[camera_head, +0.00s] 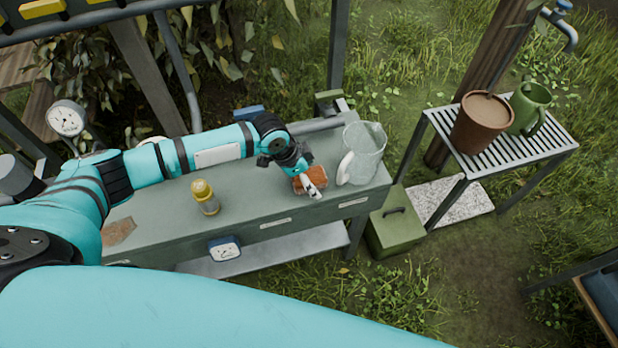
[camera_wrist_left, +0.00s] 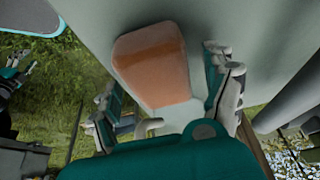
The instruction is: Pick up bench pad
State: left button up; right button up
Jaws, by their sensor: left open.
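The bench pad, an orange-brown block with rounded edges (camera_head: 312,178), lies on the grey-green workbench (camera_head: 270,213) near its right end. It also shows large in the left wrist view (camera_wrist_left: 155,68). My left gripper (camera_head: 306,186) is right over the pad and partly hides it in the head view. In the left wrist view my left gripper (camera_wrist_left: 168,92) is open, with its fingers apart on either side of the pad. I cannot tell whether they touch it. Small teal and dark parts at that view's left edge are too unclear to identify.
A clear jug (camera_head: 368,158) stands close to the pad's right. A yellow-capped jar (camera_head: 205,197) stands on the bench to the left, with bare bench between. A slatted stand (camera_head: 510,155) with a brown pot (camera_head: 480,125) and green can (camera_head: 529,107) is at right.

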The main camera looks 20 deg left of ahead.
aim_at(314, 174)
pick_arm(q)
jog(key=c, duration=1.1)
jog(key=shift+o, duration=0.2)
jog(key=shift+r, duration=0.1)
jog(key=shift+r, duration=0.35)
notch_tip(314, 174, up, 3)
jog(key=shift+r+b, duration=0.15)
jog(key=shift+b, duration=0.35)
jog(key=s+a, duration=0.2)
jog(key=s, duration=0.5)
jog(key=s+a+r+b, duration=0.1)
jog(key=s+a, duration=0.2)
jog(key=s, duration=0.5)
jog(key=shift+a+r, duration=0.15)
jog(key=shift+a, duration=0.2)
